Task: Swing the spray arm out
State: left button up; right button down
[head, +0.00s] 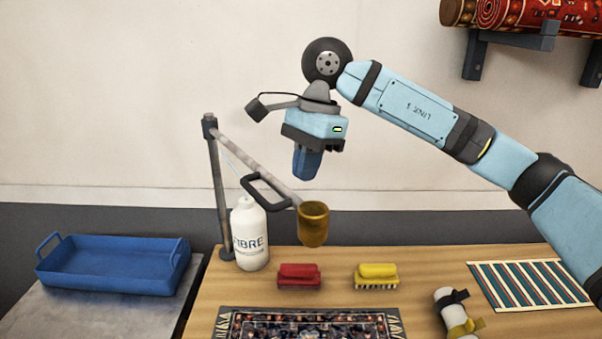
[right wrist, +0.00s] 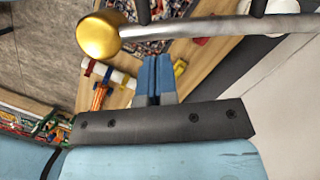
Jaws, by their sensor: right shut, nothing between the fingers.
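The spray arm (head: 248,160) is a grey tube on an upright post (head: 218,190) at the back left of the wooden table. It has a black loop handle (head: 267,191) and a brass spray head (head: 313,224) at its free end. My right gripper (head: 307,165) is shut and empty, above the spray arm's outer end and apart from the handle. In the right wrist view the gripper's blue fingers (right wrist: 154,78) are together, with the tube (right wrist: 215,27) and brass head (right wrist: 98,36) beyond them. My left gripper is not in view.
A white FIBRE bottle (head: 250,235) stands by the post. A red brush (head: 299,275), a yellow brush (head: 376,276), a patterned rug (head: 310,325) and a striped rug (head: 528,285) lie on the table (head: 430,260). A blue tray (head: 110,268) is at left. Rolled rugs (head: 520,14) hang upper right.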

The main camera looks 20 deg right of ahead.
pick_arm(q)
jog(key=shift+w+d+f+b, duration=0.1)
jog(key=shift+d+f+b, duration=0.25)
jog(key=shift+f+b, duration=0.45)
pick_arm(e)
jog(key=d+v, duration=0.1)
jog(key=v, duration=0.9)
jog(key=shift+r, duration=0.25)
jog(key=shift+d, duration=0.15)
jog(key=shift+f, duration=0.1)
